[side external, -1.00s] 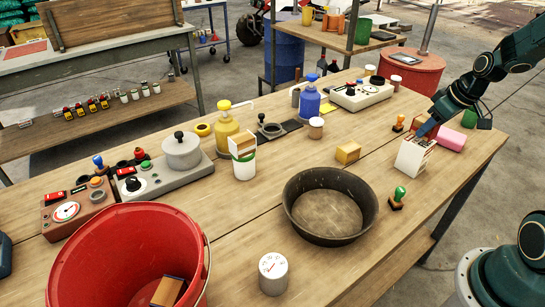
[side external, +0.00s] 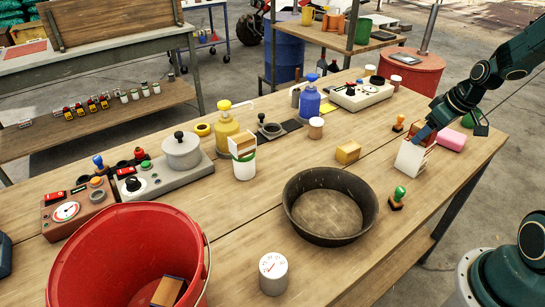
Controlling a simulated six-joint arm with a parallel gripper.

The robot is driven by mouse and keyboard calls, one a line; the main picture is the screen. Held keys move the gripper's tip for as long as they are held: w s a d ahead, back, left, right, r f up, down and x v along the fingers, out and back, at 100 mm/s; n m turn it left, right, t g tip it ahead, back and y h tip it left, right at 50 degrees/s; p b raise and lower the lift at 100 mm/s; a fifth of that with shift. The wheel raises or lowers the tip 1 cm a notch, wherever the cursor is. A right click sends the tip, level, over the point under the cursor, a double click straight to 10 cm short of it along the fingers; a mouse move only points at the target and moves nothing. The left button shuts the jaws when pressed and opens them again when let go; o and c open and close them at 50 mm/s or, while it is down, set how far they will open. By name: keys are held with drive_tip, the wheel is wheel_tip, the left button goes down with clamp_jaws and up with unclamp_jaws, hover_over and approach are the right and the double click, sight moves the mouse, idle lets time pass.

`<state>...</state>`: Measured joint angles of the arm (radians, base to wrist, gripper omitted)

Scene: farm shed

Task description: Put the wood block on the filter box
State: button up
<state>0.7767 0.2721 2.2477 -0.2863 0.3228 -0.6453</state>
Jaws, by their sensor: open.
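My gripper (side external: 424,134) reaches down from the upper right, its blue fingertip at the top of a white open box (side external: 409,158) with reddish-brown and pale upright pieces. I cannot tell whether it touches them; nothing is visibly held. A small yellow-tan block (side external: 347,152) lies on the table behind the dark round pan, left of my gripper; it may be the wood block or a small carton. No filter-box label is readable. Another brown-and-dark block (side external: 168,291) lies inside the red bucket, partly hidden by its wall.
The dark pan (side external: 292,213) and red bucket (side external: 75,270) fill the table's front. A white cup (side external: 244,168) holds a carton.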

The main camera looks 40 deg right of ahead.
drive_tip(key=shift+r, duration=0.15)
drive_tip(key=v, duration=1.2)
idle(0.6)
drive_tip(key=s+a+r, duration=0.1)
drive_tip(key=a+r, duration=0.1)
drive_tip(key=a, duration=0.5)
drive_tip(key=s+a+r, duration=0.1)
drive_tip(key=a+r, duration=0.1)
drive_tip(key=a, duration=0.4)
drive_tip(key=s+a+t, duration=0.1)
drive_tip(key=s+a, duration=0.7)
drive_tip(key=a, duration=0.1)
drive_tip(key=shift+r, duration=0.25)
